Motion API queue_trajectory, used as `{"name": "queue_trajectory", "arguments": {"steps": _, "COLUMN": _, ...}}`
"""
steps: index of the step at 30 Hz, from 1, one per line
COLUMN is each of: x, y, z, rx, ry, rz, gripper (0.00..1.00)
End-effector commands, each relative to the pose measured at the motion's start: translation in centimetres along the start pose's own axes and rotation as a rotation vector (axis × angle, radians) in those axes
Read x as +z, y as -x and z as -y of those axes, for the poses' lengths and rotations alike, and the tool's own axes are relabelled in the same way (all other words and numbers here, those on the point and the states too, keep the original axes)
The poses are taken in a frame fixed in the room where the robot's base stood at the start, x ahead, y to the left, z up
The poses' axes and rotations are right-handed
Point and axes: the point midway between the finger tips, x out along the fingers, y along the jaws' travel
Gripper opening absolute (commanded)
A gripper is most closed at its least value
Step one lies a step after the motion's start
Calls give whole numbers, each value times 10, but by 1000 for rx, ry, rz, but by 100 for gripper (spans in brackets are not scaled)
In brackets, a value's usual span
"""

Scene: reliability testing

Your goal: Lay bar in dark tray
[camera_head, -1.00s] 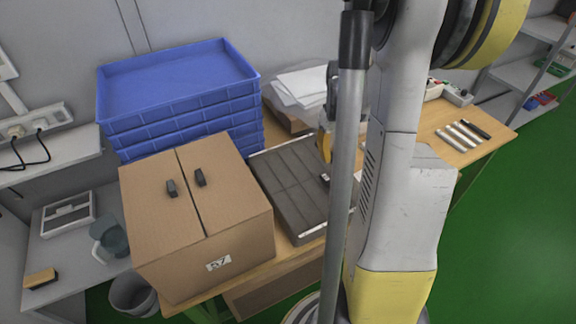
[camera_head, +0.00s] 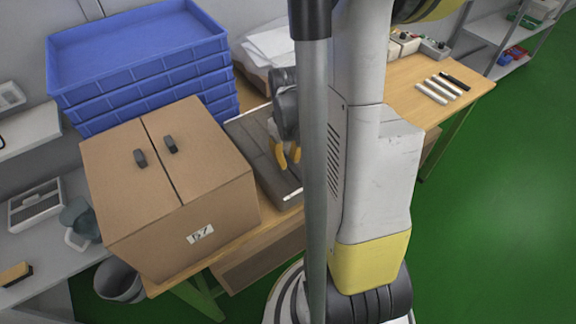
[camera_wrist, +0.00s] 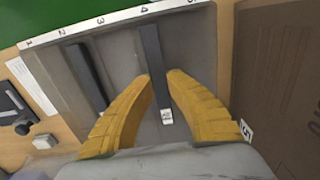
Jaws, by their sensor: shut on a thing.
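The dark tray (camera_head: 245,126) lies on the wooden table beside the cardboard box, partly hidden by my arm. In the wrist view the tray (camera_wrist: 118,42) has several lengthwise channels and a white numbered strip along one edge. My gripper (camera_wrist: 159,78) is shut on a dark bar (camera_wrist: 152,50) with a small white label at its near end. The held bar lines up with a channel; I cannot tell whether it touches the tray floor. Another dark bar (camera_wrist: 86,76) lies in a channel to the left. In the head view my gripper (camera_head: 287,160) is over the tray.
A closed cardboard box (camera_head: 170,190) stands left of the tray. Stacked blue crates (camera_head: 140,70) stand behind it. White papers (camera_head: 268,42) lie behind the tray. Several light bars and a dark one (camera_head: 455,80) lie on the table (camera_head: 405,100) at the right.

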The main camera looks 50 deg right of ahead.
Motion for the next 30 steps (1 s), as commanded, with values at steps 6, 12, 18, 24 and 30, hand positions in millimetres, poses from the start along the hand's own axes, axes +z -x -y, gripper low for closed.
{"name": "queue_trajectory", "arguments": {"steps": 6, "x": 0, "y": -17, "z": 0, "rx": 0, "ry": 0, "rz": 0, "gripper": 0}}
{"name": "queue_trajectory", "arguments": {"steps": 12, "x": 0, "y": -19, "z": 0, "rx": 0, "ry": 0, "rz": 0, "gripper": 0}}
{"name": "queue_trajectory", "arguments": {"steps": 18, "x": 0, "y": -19, "z": 0, "rx": 0, "ry": 0, "rz": 0, "gripper": 22}}
{"name": "queue_trajectory", "arguments": {"steps": 24, "x": 0, "y": -18, "z": 0, "rx": 0, "ry": 0, "rz": 0, "gripper": 22}}
{"name": "queue_trajectory", "arguments": {"steps": 30, "x": 0, "y": 6, "z": 0, "rx": 0, "ry": 0, "rz": 0, "gripper": 22}}
